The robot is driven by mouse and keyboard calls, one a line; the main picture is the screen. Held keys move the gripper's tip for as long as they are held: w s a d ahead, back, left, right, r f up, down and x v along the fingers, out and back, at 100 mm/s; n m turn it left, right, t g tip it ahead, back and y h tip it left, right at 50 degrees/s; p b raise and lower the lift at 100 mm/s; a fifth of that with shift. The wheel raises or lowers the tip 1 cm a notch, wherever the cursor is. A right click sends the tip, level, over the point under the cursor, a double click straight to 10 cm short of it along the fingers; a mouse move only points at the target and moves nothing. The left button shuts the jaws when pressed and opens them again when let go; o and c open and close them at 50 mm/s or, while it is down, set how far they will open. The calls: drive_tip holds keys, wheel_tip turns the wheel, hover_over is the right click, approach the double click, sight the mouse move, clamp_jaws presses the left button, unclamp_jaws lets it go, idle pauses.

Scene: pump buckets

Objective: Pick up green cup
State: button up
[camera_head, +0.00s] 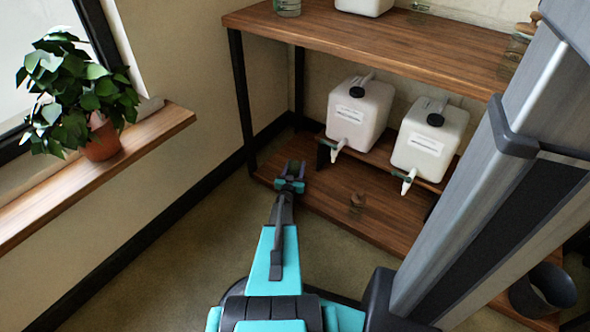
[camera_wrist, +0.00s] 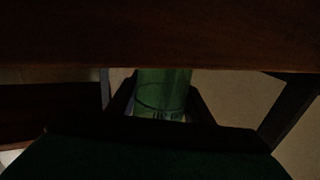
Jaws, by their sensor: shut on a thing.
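The green cup (camera_wrist: 163,92) is a translucent green vessel in the middle of the dark wrist view, between the two fingers of my gripper (camera_wrist: 160,108). The gripper is shut on it. A brown wooden surface crosses the top of the wrist view and hides part of the cup. In the head view my gripper (camera_head: 291,172) is at the left end of the lower wooden shelf, beneath the tabletop. The cup is hard to make out there, as the fingers cover most of it.
Two white containers with taps (camera_head: 360,112) (camera_head: 430,138) stand on a raised board right of my gripper. The wooden tabletop (camera_head: 370,42) is overhead, with a black leg (camera_head: 242,100) at left. A potted plant (camera_head: 103,139) sits on the sill.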

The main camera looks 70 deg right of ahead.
drive_tip(key=shift+r, duration=0.55)
drive_tip(key=s+a+r+p, duration=0.1)
drive_tip(key=a+r+p, duration=0.1)
drive_tip(key=a, duration=0.6)
drive_tip(key=s+a+r+p, duration=0.1)
drive_tip(key=s+a+p, duration=0.1)
drive_tip(key=a, duration=0.5)
drive_tip(key=shift+a+r+p, duration=0.4)
drive_tip(key=shift+p, duration=0.5)
